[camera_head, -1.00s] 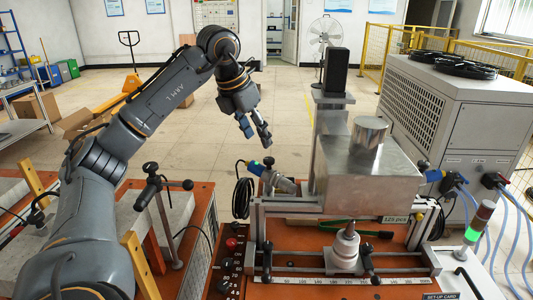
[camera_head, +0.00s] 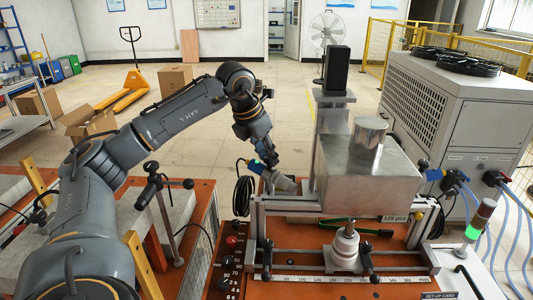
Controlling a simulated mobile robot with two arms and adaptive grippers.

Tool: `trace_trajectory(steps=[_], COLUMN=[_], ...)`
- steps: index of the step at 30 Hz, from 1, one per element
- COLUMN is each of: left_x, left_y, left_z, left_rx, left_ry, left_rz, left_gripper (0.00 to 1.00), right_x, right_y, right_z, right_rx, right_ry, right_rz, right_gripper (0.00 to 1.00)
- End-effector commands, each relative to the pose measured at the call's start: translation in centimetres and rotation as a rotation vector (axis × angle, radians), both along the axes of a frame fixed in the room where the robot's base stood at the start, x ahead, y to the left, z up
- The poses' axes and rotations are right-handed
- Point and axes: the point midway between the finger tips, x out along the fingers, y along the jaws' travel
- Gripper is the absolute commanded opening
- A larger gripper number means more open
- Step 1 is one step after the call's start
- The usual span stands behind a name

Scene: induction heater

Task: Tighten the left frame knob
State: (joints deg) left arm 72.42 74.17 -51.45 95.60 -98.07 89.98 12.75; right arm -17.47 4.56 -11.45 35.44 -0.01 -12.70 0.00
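The induction heater's metal frame (camera_head: 256,225) stands on the orange bench at centre right. A dark left-hand frame knob (camera_head: 267,258) shows on the front rail, with a similar right-hand knob (camera_head: 367,260). My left gripper (camera_head: 271,160) points down above the back left of the frame, by a grey cylindrical fitting (camera_head: 283,182) and a blue connector (camera_head: 255,167). It is well behind and above the front left knob. Its fingers overlap the dark parts there, so I cannot tell their gap or whether they touch anything. My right gripper is not in view.
A large metal block (camera_head: 370,170) with a cylinder on top fills the frame's right side. A black clamp post (camera_head: 157,190) stands left of the frame. A coiled black cable (camera_head: 243,195) hangs near the gripper. A chiller cabinet (camera_head: 455,120) stands at right.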

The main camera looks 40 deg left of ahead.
Motion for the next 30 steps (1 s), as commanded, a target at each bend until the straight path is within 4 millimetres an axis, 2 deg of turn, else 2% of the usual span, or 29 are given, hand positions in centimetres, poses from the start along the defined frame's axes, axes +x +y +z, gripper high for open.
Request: trace_trajectory(steps=[1,2,14,20,30], left_x=[0.0,0.0,0.0,0.0,0.2], left_y=[0.0,0.0,0.1,0.2,0.4], left_z=[0.0,0.0,0.0,0.1,0.3], left_rx=[0.000,0.000,0.001,-0.001,-0.004], left_ry=[0.000,0.000,0.001,0.002,0.001], left_rz=[0.000,0.000,-0.061,-0.190,-0.505], left_gripper=[0.05,0.00,0.00,0.00,0.00], right_x=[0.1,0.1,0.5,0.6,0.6], right_y=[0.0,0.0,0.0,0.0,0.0], right_z=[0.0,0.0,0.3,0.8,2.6], right_rx=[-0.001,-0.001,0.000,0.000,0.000], right_ry=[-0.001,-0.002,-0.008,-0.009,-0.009], right_rz=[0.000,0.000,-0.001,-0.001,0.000], right_gripper=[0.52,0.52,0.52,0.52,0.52])
